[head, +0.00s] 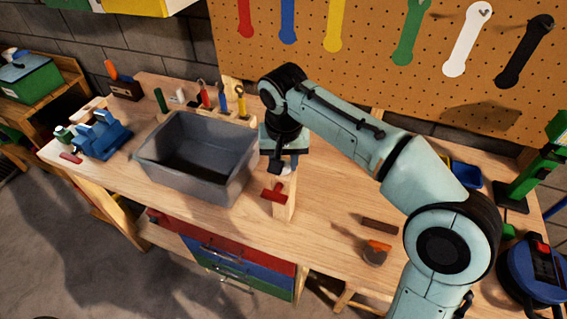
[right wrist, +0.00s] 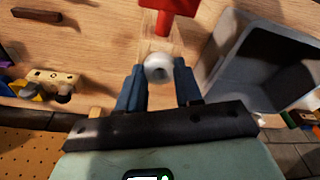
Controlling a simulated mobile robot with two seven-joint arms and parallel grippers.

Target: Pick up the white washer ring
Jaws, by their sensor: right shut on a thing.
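The white washer ring (right wrist: 158,68) shows between the fingertips of my right gripper (right wrist: 158,80) in the right wrist view. The two blue fingers are shut on it, one on each side. In the head view my right gripper (head: 283,163) points down over the workbench, just right of the grey bin. A small white part of the ring (head: 286,169) shows there, mostly hidden by the gripper. I cannot tell how far the ring is above the bench. My left gripper is in neither view.
The grey bin (head: 170,177) stands close left of my gripper. A pegboard (head: 375,75) rises behind.

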